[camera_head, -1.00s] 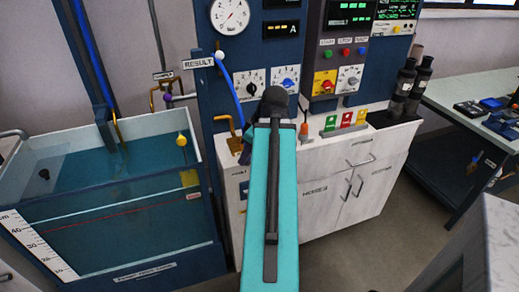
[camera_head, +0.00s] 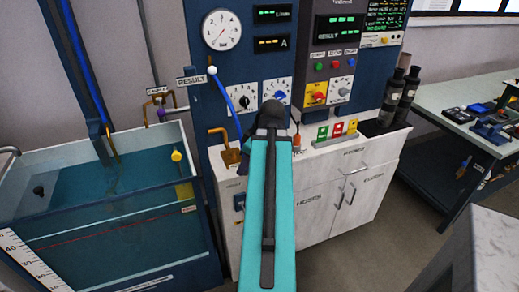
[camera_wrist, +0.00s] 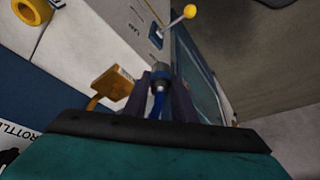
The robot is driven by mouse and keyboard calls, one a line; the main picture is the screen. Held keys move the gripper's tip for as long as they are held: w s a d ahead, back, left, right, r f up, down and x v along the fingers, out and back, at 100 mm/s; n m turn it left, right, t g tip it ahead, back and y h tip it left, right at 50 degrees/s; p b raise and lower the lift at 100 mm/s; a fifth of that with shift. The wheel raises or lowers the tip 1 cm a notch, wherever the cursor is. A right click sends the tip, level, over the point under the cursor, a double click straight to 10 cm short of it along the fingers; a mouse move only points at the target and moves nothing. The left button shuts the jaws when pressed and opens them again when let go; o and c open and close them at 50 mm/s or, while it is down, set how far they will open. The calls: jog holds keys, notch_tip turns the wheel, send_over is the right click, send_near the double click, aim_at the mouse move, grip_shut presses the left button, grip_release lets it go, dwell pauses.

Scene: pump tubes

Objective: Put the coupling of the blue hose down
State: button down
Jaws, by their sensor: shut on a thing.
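The coupling of the blue hose (camera_wrist: 159,82) is a small grey metal piece between the fingers of my gripper (camera_wrist: 160,76) in the wrist view. The gripper is shut on it. The blue hose (camera_wrist: 158,106) runs from it back between the fingers. In the head view the blue hose (camera_head: 227,97) hangs from a white knob on the panel and passes down behind my arm. My arm hides the coupling and most of the gripper there.
A brass spout (camera_head: 227,152) sticks up left of my arm; a similar brass piece (camera_wrist: 110,84) shows beside the fingers in the wrist view. A water tank (camera_head: 100,255) stands left, a white cabinet (camera_head: 340,195) right. Dark bottles (camera_head: 402,97) stand on the cabinet top.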

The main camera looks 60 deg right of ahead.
jog(key=shift+d+r+p, duration=0.1)
jog(key=shift+d+p, duration=0.35)
jog(key=shift+p, duration=0.2)
jog(key=d+p, duration=0.1)
jog(key=d, duration=0.3)
jog(key=w+d+f, duration=0.1)
jog(key=d, duration=0.3)
jog(key=w+d+p, duration=0.1)
jog(key=d, duration=0.4)
jog(key=shift+w+f+p, duration=0.2)
jog(key=shift+f+p, duration=0.1)
jog(key=shift+f+p, duration=0.65)
jog(key=shift+f, duration=1.1)
jog(key=shift+f, duration=0.2)
jog(key=c, duration=1.5)
grip_release()
jog(key=shift+o, duration=0.2)
jog(key=shift+r, duration=0.1)
